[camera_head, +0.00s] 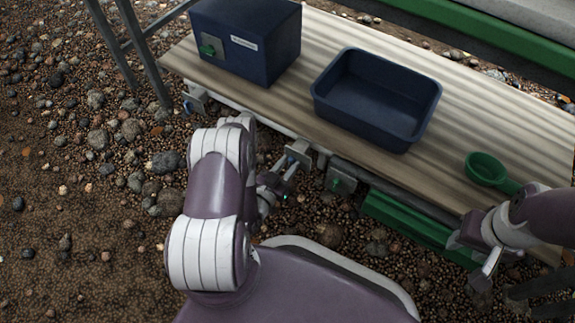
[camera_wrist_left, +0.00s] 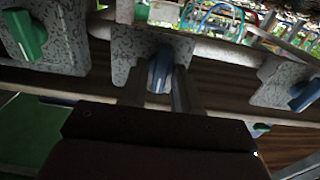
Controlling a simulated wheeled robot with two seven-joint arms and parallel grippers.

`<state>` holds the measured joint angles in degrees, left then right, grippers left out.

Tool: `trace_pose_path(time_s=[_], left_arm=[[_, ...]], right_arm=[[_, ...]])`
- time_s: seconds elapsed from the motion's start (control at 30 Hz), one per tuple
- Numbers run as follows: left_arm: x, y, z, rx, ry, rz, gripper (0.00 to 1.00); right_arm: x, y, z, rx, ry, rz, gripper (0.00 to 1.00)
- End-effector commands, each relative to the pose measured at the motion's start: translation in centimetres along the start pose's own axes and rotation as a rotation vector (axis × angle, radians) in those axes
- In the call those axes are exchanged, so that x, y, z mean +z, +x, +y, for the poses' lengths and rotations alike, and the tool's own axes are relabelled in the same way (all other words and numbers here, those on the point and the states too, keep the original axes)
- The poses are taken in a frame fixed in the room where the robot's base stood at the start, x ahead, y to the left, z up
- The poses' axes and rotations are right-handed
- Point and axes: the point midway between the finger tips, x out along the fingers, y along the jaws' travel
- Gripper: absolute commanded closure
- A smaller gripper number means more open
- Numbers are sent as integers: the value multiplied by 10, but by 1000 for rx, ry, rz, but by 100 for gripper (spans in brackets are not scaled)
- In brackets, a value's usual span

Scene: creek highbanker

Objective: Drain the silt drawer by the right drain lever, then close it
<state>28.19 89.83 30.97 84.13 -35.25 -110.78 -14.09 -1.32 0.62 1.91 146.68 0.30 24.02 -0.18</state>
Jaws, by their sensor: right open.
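Drain levers sit on metal plates along the bench's front edge. In the head view, one with a blue handle (camera_head: 187,107) is at the left, a middle plate (camera_head: 298,149) is by my left gripper, and a green handle (camera_head: 338,186) is at its right. My left gripper (camera_head: 284,172) has its fingers around the middle blue handle (camera_wrist_left: 160,70); its grip is unclear. The left wrist view also shows the green handle (camera_wrist_left: 28,36) and another blue one (camera_wrist_left: 304,95). A long green box (camera_head: 415,222), possibly the silt drawer, lies below the edge. My right gripper (camera_head: 482,268) is open and empty.
Gravel ground (camera_head: 90,160) is left and in front. A metal leg frame (camera_head: 150,62) stands at left.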

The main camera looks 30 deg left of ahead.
Motion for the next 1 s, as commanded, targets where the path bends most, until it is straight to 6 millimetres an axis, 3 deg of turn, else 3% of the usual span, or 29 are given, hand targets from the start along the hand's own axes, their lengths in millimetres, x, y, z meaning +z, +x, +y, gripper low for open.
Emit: trace_pose_path(time_s=[0.37,1.0], left_arm=[[-2,0,1,0,85,0,99],[-1,0,4,0,652,-1,99]], right_arm=[[-1,-9,0,0,0,0,57],[-5,-46,0,0,0,0,57]])
